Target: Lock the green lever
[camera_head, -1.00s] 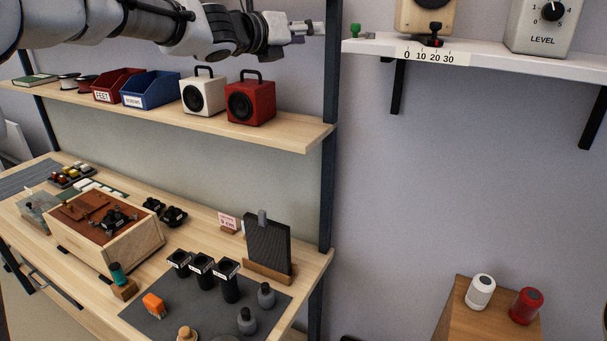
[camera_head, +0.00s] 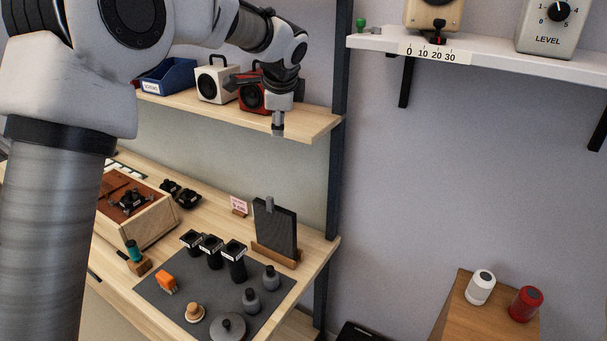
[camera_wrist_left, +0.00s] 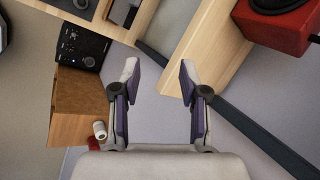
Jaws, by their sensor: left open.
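A small green knob-like piece, which may be the green lever (camera_head: 361,23), stands upright at the left end of the white wall shelf (camera_head: 500,58). It is too small to tell how it is set. A teal-green-topped piece (camera_head: 132,250) stands on a small wooden block on the workbench. My left gripper (camera_head: 278,130) points down in front of the wooden shelf's right end, below and left of the small green piece, not touching it. In the left wrist view its jaws (camera_wrist_left: 159,76) are spread with nothing between them. My right gripper is out of view.
A red speaker (camera_head: 252,94) and a white speaker (camera_head: 215,82) stand on the wooden shelf (camera_head: 315,122) close to my left gripper. The dark upright post (camera_head: 337,170) stands between that shelf and the white one. A cream device (camera_head: 432,12) and a LEVEL box (camera_head: 546,28) occupy the white shelf.

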